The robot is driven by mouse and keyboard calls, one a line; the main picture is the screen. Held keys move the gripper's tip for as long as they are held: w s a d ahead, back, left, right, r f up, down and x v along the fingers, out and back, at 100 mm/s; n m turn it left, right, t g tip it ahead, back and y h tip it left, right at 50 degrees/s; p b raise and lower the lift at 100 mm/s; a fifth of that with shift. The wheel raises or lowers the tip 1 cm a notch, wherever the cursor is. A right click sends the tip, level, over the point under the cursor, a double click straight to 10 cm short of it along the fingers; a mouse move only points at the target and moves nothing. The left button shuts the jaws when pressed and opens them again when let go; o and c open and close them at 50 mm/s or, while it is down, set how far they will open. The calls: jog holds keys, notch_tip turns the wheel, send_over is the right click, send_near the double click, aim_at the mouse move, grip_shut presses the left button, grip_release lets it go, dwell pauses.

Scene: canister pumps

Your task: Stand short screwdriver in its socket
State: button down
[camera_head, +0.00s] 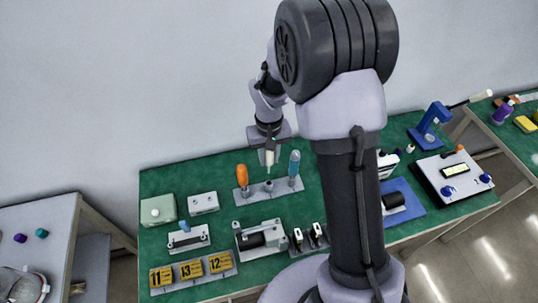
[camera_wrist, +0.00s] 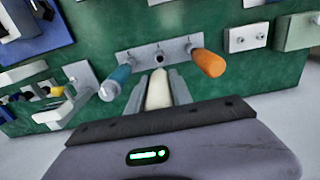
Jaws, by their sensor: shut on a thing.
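My gripper (camera_head: 268,156) is shut on a screwdriver with a cream handle (camera_head: 269,160), likely the short screwdriver. It hangs roughly upright, its tip above the middle of a grey rack (camera_head: 257,195) and seemingly apart from it. In the wrist view the cream handle (camera_wrist: 159,90) is between my gripper's fingers (camera_wrist: 160,92), and its far end is hard to make out. The rack's middle socket (camera_head: 268,185) stands empty between an orange-handled screwdriver (camera_head: 242,175) and a blue-handled one (camera_head: 295,163). The empty socket also shows in the wrist view (camera_wrist: 159,57).
The rack stands on a green bench top (camera_head: 160,182). In front are a grey machine with a black cylinder (camera_head: 258,239) and a plate of numbered yellow blocks (camera_head: 192,269). Grey boxes (camera_head: 203,203) stand at left; a blue press (camera_head: 430,124) stands at right.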

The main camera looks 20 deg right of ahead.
jog(key=shift+f+b, duration=4.15)
jog(key=shift+f, duration=1.1)
jog(key=shift+f, duration=0.3)
jog(key=c, duration=1.1)
grip_release()
jog(key=shift+o, duration=0.2)
notch_tip(320, 180, up, 18)
jog(key=p, duration=0.5)
jog(key=shift+f, duration=0.25)
